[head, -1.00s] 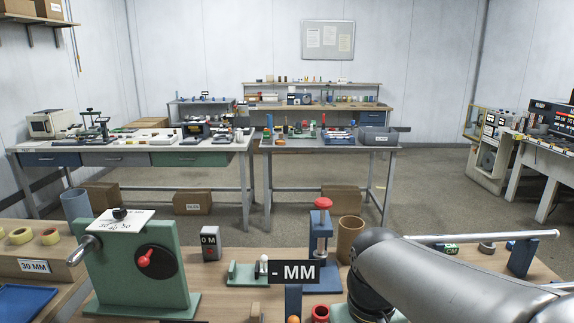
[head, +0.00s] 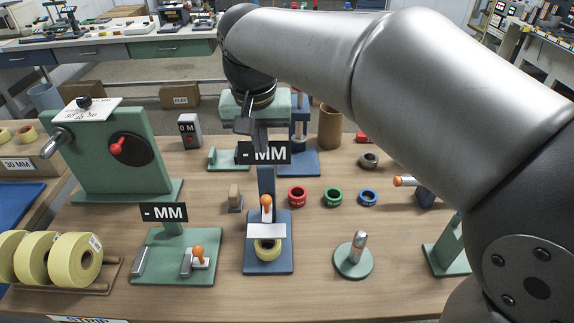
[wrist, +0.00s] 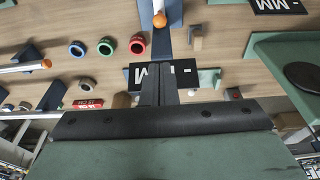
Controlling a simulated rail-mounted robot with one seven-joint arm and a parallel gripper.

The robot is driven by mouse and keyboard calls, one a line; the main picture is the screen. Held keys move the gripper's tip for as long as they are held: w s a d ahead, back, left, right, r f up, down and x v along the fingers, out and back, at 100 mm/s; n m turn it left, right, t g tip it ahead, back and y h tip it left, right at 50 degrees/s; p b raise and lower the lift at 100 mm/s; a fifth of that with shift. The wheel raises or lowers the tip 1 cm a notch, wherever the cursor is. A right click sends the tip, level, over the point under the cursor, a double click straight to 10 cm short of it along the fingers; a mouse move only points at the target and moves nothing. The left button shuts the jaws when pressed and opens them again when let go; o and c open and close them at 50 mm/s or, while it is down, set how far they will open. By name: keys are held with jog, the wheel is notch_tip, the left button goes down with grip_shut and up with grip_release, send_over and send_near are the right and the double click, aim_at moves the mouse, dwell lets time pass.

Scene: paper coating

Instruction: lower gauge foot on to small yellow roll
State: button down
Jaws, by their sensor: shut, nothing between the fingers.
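The blue gauge (head: 281,222) stands mid-bench with a black "- MM" display (head: 265,152) on its column. An orange knob (head: 267,201) sits on its white upright, above a pale crossplate (head: 266,231). The small yellow roll (head: 267,249) lies on the gauge base beneath the plate; whether plate and roll touch is unclear. My gripper (head: 244,128) is shut and empty, pointing down behind the display and apart from the knob. In the wrist view my shut fingers (wrist: 159,84) overlap the display (wrist: 180,74); the orange knob (wrist: 159,19) is at the top edge.
A second, green gauge (head: 172,260) with an orange knob (head: 198,251) stands left of the blue one. Large yellow rolls (head: 72,260) lie at the left. Red (head: 297,196), green (head: 333,197) and blue (head: 368,197) rings sit to the right.

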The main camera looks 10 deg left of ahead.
jog(key=p, duration=0.1)
send_over(267, 203)
jog(key=w, duration=0.1)
jog(key=x, duration=0.4)
jog(key=s+x, duration=0.1)
jog(key=x, duration=0.3)
jog(key=s+x, duration=0.1)
jog(key=x, duration=0.3)
jog(key=shift+s+a+f, duration=0.15)
jog(key=shift+a+f, duration=0.05)
jog(key=shift+f, duration=0.65)
notch_tip(267, 203, down, 6)
jog(key=b, duration=0.4)
jog(key=shift+s+d, duration=0.1)
jog(key=shift+s+d+f+b, duration=0.2)
jog(key=shift+s+f+b, duration=0.1)
jog(key=shift+b, duration=0.05)
jog(key=shift+r, duration=0.1)
jog(key=r+p, duration=0.1)
jog(key=r, duration=0.1)
jog(key=w+r+p, duration=0.1)
jog(key=r, duration=0.1)
jog(key=r+p, duration=0.2)
jog(key=shift+w+a+r, duration=0.2)
jog(key=shift+a, duration=0.2)
jog(key=b+v, duration=0.1)
jog(key=v, duration=0.8)
jog(key=shift+r, duration=0.2)
